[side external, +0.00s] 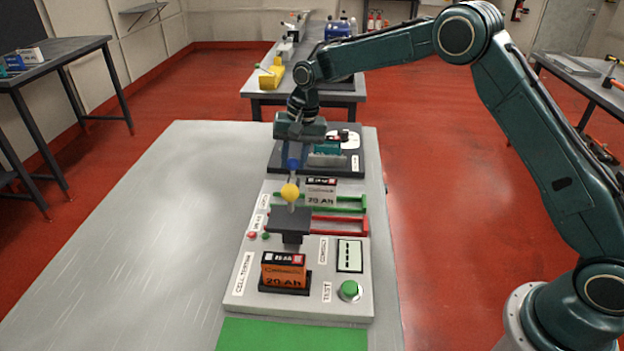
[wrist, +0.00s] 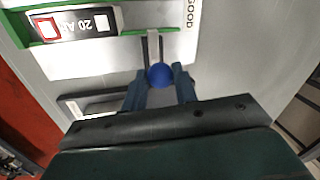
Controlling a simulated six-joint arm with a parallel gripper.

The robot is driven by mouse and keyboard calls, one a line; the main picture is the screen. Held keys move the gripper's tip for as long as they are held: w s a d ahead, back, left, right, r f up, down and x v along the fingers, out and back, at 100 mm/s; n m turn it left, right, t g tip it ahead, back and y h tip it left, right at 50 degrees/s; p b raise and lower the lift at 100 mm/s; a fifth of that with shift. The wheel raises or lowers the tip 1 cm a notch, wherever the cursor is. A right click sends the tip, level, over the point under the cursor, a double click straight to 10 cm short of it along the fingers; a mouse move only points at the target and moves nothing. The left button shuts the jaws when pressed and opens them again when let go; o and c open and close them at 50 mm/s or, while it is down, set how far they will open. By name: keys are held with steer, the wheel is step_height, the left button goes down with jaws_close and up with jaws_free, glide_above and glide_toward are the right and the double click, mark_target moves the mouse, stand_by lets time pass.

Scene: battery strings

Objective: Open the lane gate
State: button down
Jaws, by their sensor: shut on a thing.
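My gripper (side external: 293,165) reaches down over the left end of the lanes. In the wrist view its blue fingers (wrist: 160,72) are shut on a blue ball knob (wrist: 160,77). A narrow grey lane gate piece (wrist: 152,45) runs from the knob to the end of the green lane (wrist: 125,33). I cannot tell how far the gate stands open.
A yellow ball (side external: 290,192) stands above a dark block (side external: 290,222), close to my fingers. The red lane (side external: 340,225) is beside it. An orange battery (side external: 284,270) sits in the tester near a green button (side external: 350,290). The bench's left side (side external: 150,240) is clear.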

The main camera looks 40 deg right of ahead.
steer(key=shift+w+d, duration=0.5)
steer(key=shift+w, duration=0.05)
steer(key=shift+r, duration=0.1)
steer(key=c, duration=1.1)
jaws_free()
steer(key=shift+d, duration=0.1)
step_height(320, 180, up, 13)
steer(key=s+d, duration=0.1)
steer(key=d, duration=0.1)
steer(key=shift+s+r, duration=0.2)
steer(key=shift+s, duration=0.05)
